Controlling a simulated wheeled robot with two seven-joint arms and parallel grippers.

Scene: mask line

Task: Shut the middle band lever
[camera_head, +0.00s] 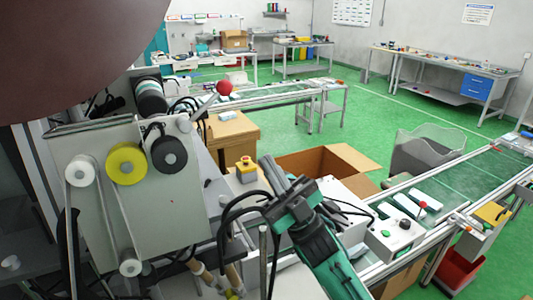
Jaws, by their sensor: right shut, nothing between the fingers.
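A lever with a red ball knob (225,87) sticks up at the right side of the grey band machine (135,210). Its short rod slants up and to the right, beside the black rollers. I cannot tell from this view whether it is the middle band lever. My right gripper (282,178), green and black, is shut and empty. It points up and to the left, to the right of the machine and below the red knob in the picture, apart from it. My left gripper is not in view.
A yellow roller (126,163) and a white roller (82,171) sit on the machine's front. A yellow box with a red button (246,172) is left of my right gripper. An open cardboard box (345,160) stands behind it. A conveyor (465,180) runs at the right.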

